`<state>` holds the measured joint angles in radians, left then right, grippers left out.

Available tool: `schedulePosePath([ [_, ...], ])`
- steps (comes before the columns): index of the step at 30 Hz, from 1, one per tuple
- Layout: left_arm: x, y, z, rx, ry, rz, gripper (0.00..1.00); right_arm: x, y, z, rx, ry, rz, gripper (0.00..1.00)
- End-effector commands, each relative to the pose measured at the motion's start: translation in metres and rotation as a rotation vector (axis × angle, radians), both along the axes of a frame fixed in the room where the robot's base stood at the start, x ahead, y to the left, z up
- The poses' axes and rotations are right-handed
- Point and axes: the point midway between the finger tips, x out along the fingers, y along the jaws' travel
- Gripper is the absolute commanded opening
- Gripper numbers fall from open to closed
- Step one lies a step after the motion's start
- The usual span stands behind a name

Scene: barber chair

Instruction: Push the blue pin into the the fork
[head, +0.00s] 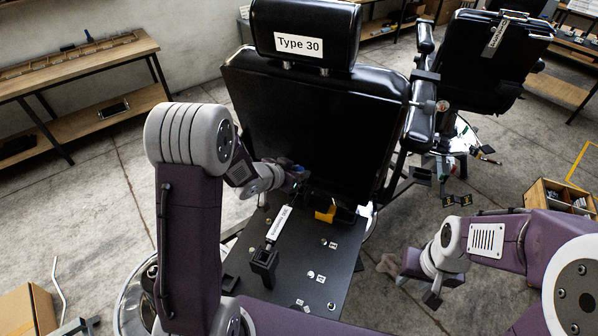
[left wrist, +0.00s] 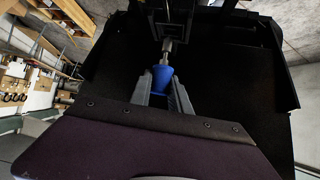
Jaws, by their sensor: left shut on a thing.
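The blue pin (left wrist: 162,78) has a blue handle and a metal shaft pointing away from my left wrist camera. My left gripper (left wrist: 163,92) is shut on the blue handle, one finger on each side. In the head view my left gripper (head: 292,172) is in front of the chair's black backrest, with a small bit of blue at its tip. A dark bracket, seemingly the fork (left wrist: 182,34), stands at the shaft's far end. I cannot tell whether the shaft is inside it. My right gripper (head: 387,265) is low at the right, away from the pin; its jaw opening is unclear.
The black barber chair backrest (head: 300,120) with a "Type 30" headrest (head: 305,35) stands ahead. A dark plate (head: 300,255) below carries a labelled bar (head: 277,224) and a yellow part (head: 326,214). A second chair (head: 480,65) and wooden box (head: 555,198) are at right.

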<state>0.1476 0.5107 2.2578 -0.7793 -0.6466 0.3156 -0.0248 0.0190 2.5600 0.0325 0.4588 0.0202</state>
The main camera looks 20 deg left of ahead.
Motion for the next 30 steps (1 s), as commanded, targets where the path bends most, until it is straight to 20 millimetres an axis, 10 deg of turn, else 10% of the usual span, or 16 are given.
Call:
schedulePosePath([
  [30, -0.0002, 0.0000, -0.0053, -0.001, 0.000, 0.001, 0.00, 0.0000, 0.0000, -0.0023, 0.000, 0.000, 0.000, 0.36],
])
